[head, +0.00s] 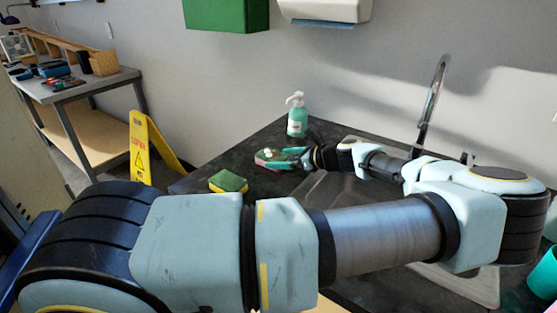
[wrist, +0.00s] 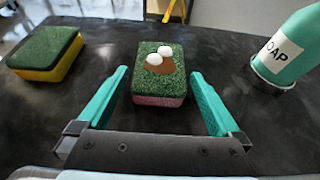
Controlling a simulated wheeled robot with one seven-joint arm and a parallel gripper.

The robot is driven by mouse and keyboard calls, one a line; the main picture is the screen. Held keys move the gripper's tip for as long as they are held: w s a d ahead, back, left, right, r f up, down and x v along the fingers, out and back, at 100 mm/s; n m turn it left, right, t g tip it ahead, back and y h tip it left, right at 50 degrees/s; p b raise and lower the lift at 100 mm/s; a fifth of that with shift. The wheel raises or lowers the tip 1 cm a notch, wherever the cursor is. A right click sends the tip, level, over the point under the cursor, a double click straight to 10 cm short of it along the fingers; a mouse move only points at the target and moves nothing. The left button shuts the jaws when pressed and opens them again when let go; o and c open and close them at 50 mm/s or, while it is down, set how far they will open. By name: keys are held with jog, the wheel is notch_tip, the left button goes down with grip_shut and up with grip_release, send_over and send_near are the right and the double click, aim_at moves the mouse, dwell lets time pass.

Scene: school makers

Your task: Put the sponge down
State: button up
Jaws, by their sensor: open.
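A sponge with a green scrubbing top and a pink lower side (wrist: 160,82) lies flat on the dark countertop (wrist: 225,125). Two white balls and a brown patch show on its top. My gripper (wrist: 160,78) is open, with one teal finger on each side of this sponge and a visible gap at both sides. In the head view, my gripper (head: 282,158) is low over the counter, around the sponge (head: 264,155), which is partly covered by the fingers. A second sponge, green on yellow (wrist: 45,53), lies to the left, also in the head view (head: 228,182).
A teal soap bottle (wrist: 290,48) stands to the right of the sponge, near the wall in the head view (head: 297,118). A sink with a tall faucet (head: 432,100) is at the right. A yellow floor sign (head: 145,150) stands beyond the counter's left edge.

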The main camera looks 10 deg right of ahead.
jog(key=b+v, duration=0.1)
jog(key=v, duration=0.9)
jog(key=shift+s+d+b, duration=0.1)
jog(key=shift+s+b, duration=0.05)
jog(key=shift+b, duration=0.25)
